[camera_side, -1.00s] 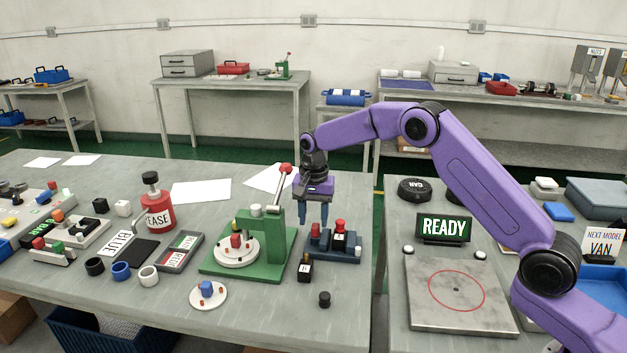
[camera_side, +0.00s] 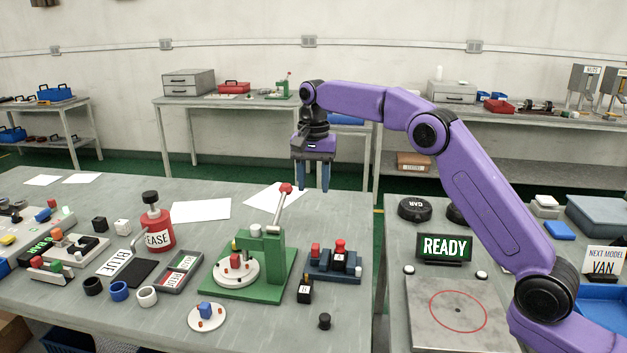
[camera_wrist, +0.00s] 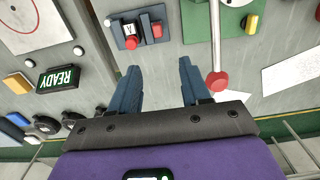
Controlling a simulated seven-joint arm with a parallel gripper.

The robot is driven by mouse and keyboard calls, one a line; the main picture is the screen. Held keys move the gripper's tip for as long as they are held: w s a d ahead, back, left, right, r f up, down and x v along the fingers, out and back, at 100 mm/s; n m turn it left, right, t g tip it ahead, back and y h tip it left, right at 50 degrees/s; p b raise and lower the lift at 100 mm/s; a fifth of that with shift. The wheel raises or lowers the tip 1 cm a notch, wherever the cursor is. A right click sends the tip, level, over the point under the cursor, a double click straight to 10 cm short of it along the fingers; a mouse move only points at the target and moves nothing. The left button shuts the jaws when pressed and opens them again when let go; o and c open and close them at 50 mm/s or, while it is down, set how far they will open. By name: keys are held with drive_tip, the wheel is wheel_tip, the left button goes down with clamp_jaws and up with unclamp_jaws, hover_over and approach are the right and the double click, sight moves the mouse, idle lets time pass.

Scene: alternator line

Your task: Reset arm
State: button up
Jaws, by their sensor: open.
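My gripper (camera_side: 314,176) is purple with blue fingers and is raised above the back part of the left table. It is open, and nothing is between its fingers. In the wrist view my gripper (camera_wrist: 160,85) also shows the two fingers apart. The blue fixture (camera_side: 333,268) with a red-topped part and a black block stands on the table below and in front of it. The green press (camera_side: 262,262) with its red-knobbed lever (camera_side: 285,189) stands just left of the fixture. The fingertips look clear of both.
The READY sign (camera_side: 445,247) and the plate with a red circle (camera_side: 450,330) are on the right table. A red grease bottle (camera_side: 157,230), a grey tray (camera_side: 180,271) and several small parts crowd the left table. A black block (camera_side: 305,290) lies before the fixture.

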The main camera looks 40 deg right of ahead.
idle(0.4)
drive_tip(key=s+a+n, duration=0.4)
drive_tip(key=s+n, duration=0.1)
drive_tip(key=s, duration=0.5)
drive_tip(key=s+a+n, duration=0.3)
drive_tip(key=s+n, duration=0.2)
drive_tip(key=s, duration=0.5)
drive_tip(key=s+d+f+n, duration=0.2)
drive_tip(key=s+d+n, duration=0.1)
drive_tip(key=s, duration=0.5)
drive_tip(key=s+d+f+n, duration=0.2)
drive_tip(key=s+d+n, duration=0.1)
drive_tip(key=s, duration=0.6)
drive_tip(key=s+d+f+n, duration=0.2)
drive_tip(key=s+n, duration=0.3)
drive_tip(key=s, duration=0.3)
drive_tip(key=shift+s+d+f+n, duration=0.3)
drive_tip(key=shift+d+f, duration=0.1)
drive_tip(key=shift+d, duration=0.5)
